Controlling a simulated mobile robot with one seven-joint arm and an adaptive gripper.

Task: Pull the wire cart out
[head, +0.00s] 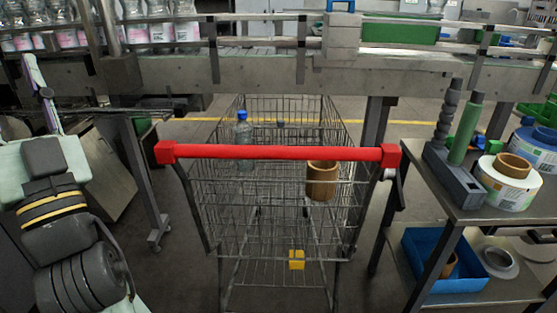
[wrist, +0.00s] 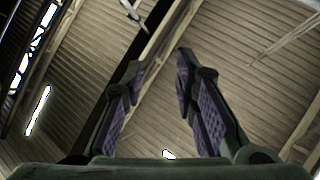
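The wire cart (head: 268,195) stands under the conveyor with its red handle bar (head: 278,152) toward me. The handle runs across the middle of the head view, and its rear part lies beneath the conveyor frame. A clear bottle with a blue cap (head: 243,140) and a brown cardboard core (head: 322,180) show at the basket. A yellow block (head: 296,259) shows low in the cart. My gripper (wrist: 160,60) is open and empty, pointing up at the ceiling in the wrist view. My folded arm is at the left of the head view, apart from the handle.
The conveyor (head: 170,75) with bottles crosses above the cart. A metal leg (head: 140,175) stands left of it. A metal side table (head: 495,205) with label reels (head: 507,182) and a blue bin (head: 420,262) stands close on the right.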

